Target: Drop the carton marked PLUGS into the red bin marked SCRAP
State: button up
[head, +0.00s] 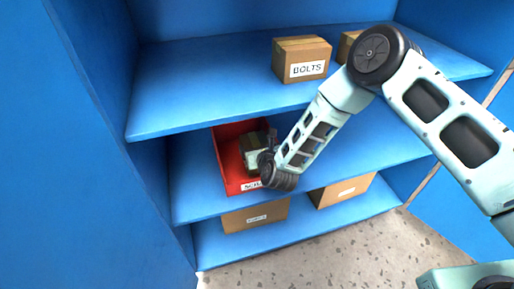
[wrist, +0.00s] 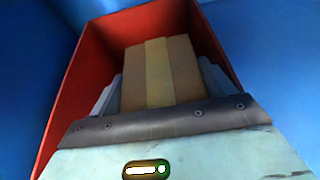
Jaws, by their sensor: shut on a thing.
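My gripper (wrist: 160,88) is shut on a brown carton (wrist: 158,62) with a paler tape strip, seen in the wrist view between the two fingers. No label on this carton shows, so I cannot read its marking. The carton is at the red bin (wrist: 84,70), with the bin's walls on both sides and behind it. In the head view the red bin (head: 229,160) stands on the middle shelf, its white label partly hidden by my wrist. The held carton (head: 255,159) shows there only in part, over or inside the bin. I cannot tell if it touches the bottom.
A carton marked BOLTS (head: 302,61) and another carton (head: 347,45) stand on the upper shelf (head: 200,90). Two labelled cartons, one at left (head: 238,221) and one at right (head: 345,190), stand on the bottom shelf. The upper shelf's edge is close above my forearm.

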jog(key=shift+w+f, duration=0.1)
jog(key=shift+f, duration=0.05)
jog(key=shift+f+b, duration=0.35)
jog(key=shift+b, duration=0.15)
jog(key=shift+f, duration=0.2)
jog(key=shift+r, duration=0.1)
jog(key=o, duration=1.2)
jog(key=shift+o, duration=0.2)
